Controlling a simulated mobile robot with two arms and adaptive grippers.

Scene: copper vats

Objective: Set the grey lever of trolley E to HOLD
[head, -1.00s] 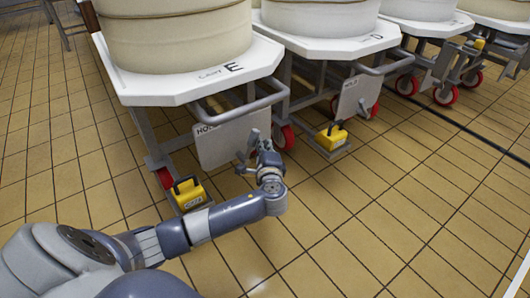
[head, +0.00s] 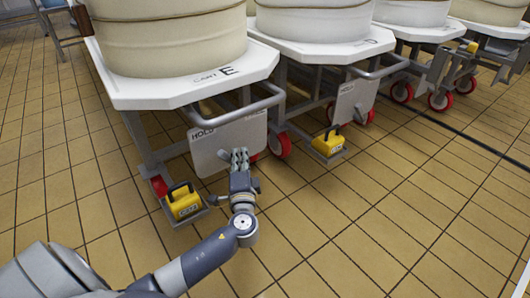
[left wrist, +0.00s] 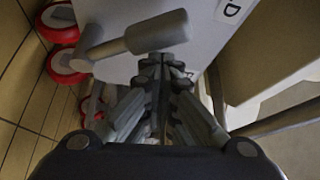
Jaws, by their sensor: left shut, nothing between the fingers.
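Trolley E (head: 205,92) stands at the left of the head view with its letter on the white top. A light grey panel (head: 205,155) hangs at its front, with HOLD printed at its upper left. My left gripper (head: 239,156) is shut and empty, in front of the panel's lower part. In the left wrist view the grey lever (left wrist: 150,35), a thick rod on a thinner arm, lies across the panel just beyond my shut fingertips (left wrist: 162,66). I cannot tell whether they touch. In the head view my gripper hides most of the lever.
A yellow block (head: 183,202) sits low at trolley E's front left, close to my left arm. Trolley D (head: 325,50) stands to the right, with another yellow block (head: 328,143). A push bar (head: 235,112) runs above the panel. The tiled floor (head: 370,225) at right is clear.

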